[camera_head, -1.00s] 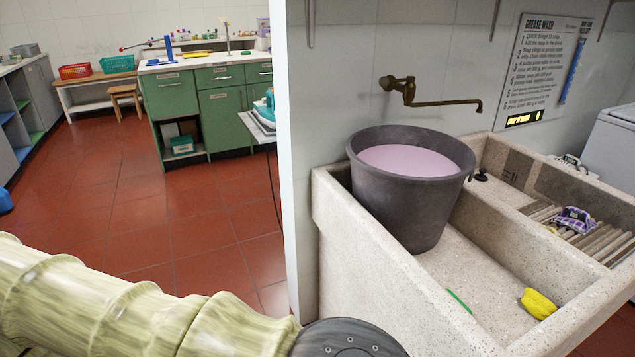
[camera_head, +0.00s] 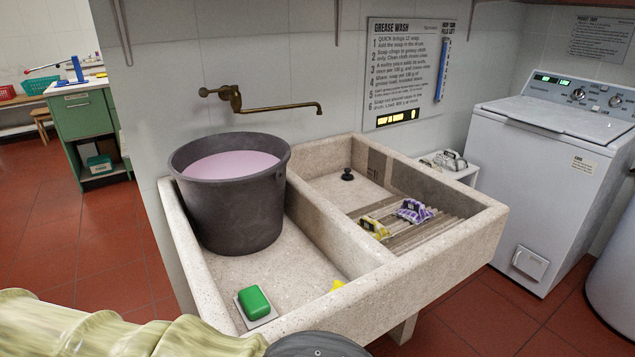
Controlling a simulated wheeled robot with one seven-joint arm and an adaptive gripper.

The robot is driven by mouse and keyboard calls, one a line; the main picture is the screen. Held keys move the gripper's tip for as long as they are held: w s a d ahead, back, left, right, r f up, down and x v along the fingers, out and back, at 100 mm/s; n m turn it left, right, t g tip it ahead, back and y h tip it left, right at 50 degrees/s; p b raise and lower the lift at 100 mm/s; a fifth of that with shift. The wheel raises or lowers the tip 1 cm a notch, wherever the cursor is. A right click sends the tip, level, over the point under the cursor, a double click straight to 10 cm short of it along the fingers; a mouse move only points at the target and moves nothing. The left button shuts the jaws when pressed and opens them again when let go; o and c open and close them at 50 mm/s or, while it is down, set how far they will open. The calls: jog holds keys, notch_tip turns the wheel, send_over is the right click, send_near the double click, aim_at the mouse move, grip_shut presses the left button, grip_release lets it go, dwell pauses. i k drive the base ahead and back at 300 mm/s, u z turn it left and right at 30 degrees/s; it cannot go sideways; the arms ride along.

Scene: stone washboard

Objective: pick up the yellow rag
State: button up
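A small piece of yellow cloth, the yellow rag (camera_head: 338,285), shows on the floor of the stone sink's left basin, close to the front wall. The front rim of the sink (camera_head: 455,246) hides most of it. My arm crosses the bottom left of the view and ends in a dark round joint at the bottom edge. My gripper is out of view. Nothing shows between my arm and the rag except the sink's front wall.
A dark bucket (camera_head: 229,190) of pinkish liquid stands in the left basin. A green block (camera_head: 254,302) lies on a pale base nearby. A brass tap (camera_head: 235,97) is above; a white washer (camera_head: 550,130) stands right.

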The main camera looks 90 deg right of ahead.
aim_at(371, 225)
jog(key=k, duration=0.3)
jog(key=u, duration=1)
jog(key=i, duration=2.2)
jog(key=z, duration=4.8)
jog(key=i, duration=1.7)
